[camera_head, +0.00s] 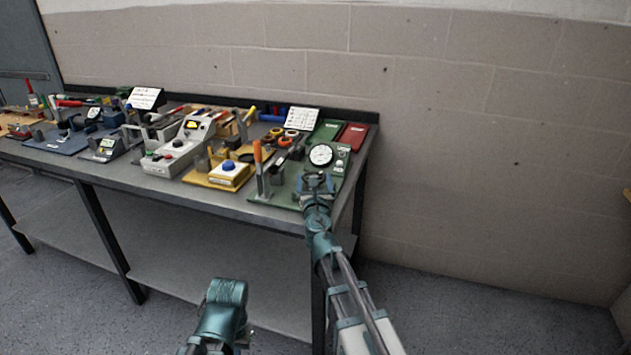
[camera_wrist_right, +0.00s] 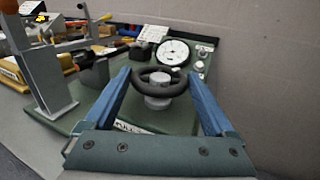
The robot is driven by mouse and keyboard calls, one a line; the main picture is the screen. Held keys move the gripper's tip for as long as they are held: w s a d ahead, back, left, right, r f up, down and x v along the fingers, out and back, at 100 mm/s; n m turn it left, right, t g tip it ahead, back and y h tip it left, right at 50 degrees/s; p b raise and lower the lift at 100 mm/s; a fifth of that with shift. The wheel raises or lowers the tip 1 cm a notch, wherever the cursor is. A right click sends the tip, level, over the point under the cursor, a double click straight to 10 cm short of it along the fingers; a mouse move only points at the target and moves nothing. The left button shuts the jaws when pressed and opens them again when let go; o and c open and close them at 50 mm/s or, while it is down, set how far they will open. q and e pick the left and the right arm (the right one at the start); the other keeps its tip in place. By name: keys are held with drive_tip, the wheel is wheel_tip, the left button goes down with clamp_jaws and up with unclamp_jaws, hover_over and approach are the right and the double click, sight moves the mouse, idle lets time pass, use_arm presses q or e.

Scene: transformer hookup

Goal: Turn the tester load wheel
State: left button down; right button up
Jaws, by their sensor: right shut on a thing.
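The tester load wheel (camera_wrist_right: 143,86) is a black ring on a short grey post, in the middle of the right wrist view. My right gripper (camera_wrist_right: 158,75) is shut on it, with one blue finger at each side of the rim. In the head view this right gripper (camera_head: 317,182) reaches the green tester board (camera_head: 284,191) at the bench's right end and hides most of the wheel. A round white dial (camera_wrist_right: 174,52) stands just behind the wheel; it also shows in the head view (camera_head: 321,155). My left gripper is not in view; only a teal arm part shows low down.
An orange-handled lever on a grey upright (camera_wrist_right: 43,78) stands left of the wheel. A white card (camera_head: 301,119) and green and red panels (camera_head: 353,136) lie behind. Several other stations crowd the bench to the left. A brick wall (camera_head: 450,120) closes the back.

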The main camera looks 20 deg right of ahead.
drive_tip(key=m+h, duration=0.1)
drive_tip(key=m+g+h, duration=0.1)
drive_tip(key=h, duration=0.1)
drive_tip(key=a+m+g+h, duration=0.1)
drive_tip(key=h, duration=0.1)
drive_tip(key=shift+w+m, duration=0.3)
drive_tip(key=m+g+h, duration=0.2)
drive_tip(key=h, duration=0.1)
drive_tip(key=m+g+h, duration=0.1)
drive_tip(key=shift+w+a+m+g+h, duration=0.1)
drive_tip(key=shift+w+m+g+h, duration=0.2)
drive_tip(key=shift+g, duration=0.1)
drive_tip(key=m+g+h, duration=0.2)
drive_tip(key=m+g, duration=0.1)
drive_tip(key=g, duration=0.1)
drive_tip(key=shift+w+h, duration=0.1)
drive_tip(key=shift+h, duration=0.3)
drive_tip(key=shift+m+g+h, duration=0.4)
drive_tip(key=shift+m+g, duration=0.5)
drive_tip(key=shift+g, duration=0.7)
drive_tip(key=shift+m, duration=0.3)
drive_tip(key=o, duration=1.1)
